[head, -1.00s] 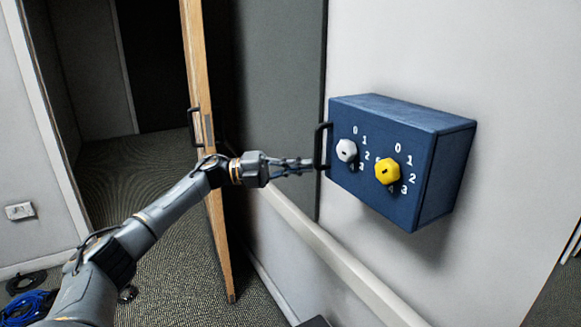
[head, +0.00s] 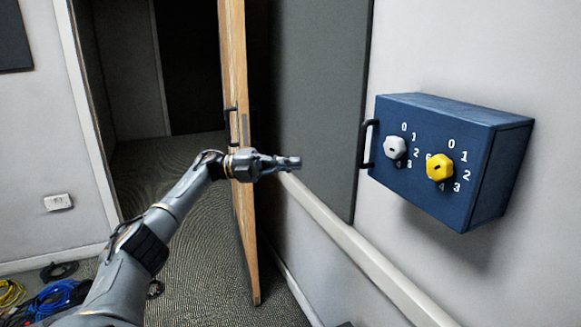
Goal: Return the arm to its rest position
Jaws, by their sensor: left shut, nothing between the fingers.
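My left arm reaches up from the lower left of the head view. Its gripper (head: 290,162) is shut and empty, pointing right in front of the dark grey panel. It is apart from the blue box (head: 430,195) on the wall, with a clear gap to the box's black handle (head: 366,144). My right gripper is not in view.
The box carries a white knob (head: 394,148) and a yellow knob (head: 439,168). A wooden door (head: 238,215) stands open behind my gripper. A pale rail (head: 345,240) runs along the wall below. Coiled blue cable (head: 55,297) and yellow cable (head: 10,292) lie on the floor at lower left.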

